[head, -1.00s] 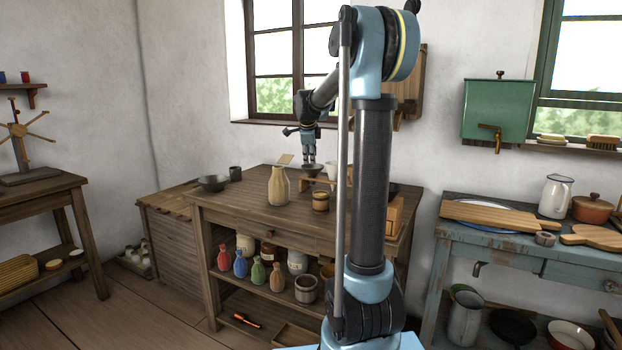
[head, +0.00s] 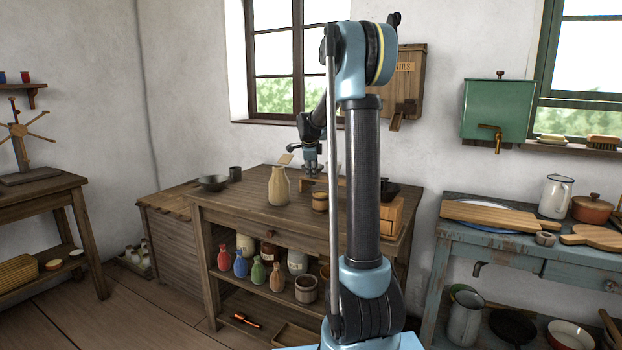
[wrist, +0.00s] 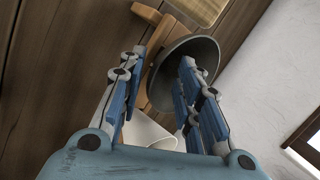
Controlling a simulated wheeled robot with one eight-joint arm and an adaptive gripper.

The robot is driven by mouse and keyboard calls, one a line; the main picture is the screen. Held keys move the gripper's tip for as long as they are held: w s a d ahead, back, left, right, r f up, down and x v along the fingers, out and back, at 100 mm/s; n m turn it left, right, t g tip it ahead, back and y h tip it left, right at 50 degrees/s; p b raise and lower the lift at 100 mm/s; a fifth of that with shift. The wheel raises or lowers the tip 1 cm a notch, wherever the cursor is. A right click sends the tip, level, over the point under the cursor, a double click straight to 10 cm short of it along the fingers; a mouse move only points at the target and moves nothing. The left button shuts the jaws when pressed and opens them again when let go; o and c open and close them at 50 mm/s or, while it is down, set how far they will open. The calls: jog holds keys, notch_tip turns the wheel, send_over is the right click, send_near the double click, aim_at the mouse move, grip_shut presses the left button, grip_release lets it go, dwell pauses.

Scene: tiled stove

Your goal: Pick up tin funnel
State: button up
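The tin funnel (wrist: 166,84) shows in the wrist view as a dull grey, wide round cone, partly hidden behind my right-hand finger. It sits at a wooden stand (wrist: 147,13). My gripper (wrist: 163,62) is open, with one finger to the left of the funnel and the other overlapping it in the picture. Whether either finger touches it I cannot tell. In the head view my gripper (head: 311,172) is low over the back of the wooden table (head: 248,193), at the stand; the funnel is hardly distinguishable there.
A white cone-shaped vessel (wrist: 150,133) is close below the funnel in the wrist view. A ribbed tan bottle (head: 279,187) and a small wooden tub (head: 320,201) stand in front of my gripper. A dark bowl (head: 213,183) is left. The tabletop's front left is clear.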

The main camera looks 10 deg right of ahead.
grip_shut()
jog(key=shift+r, duration=0.1)
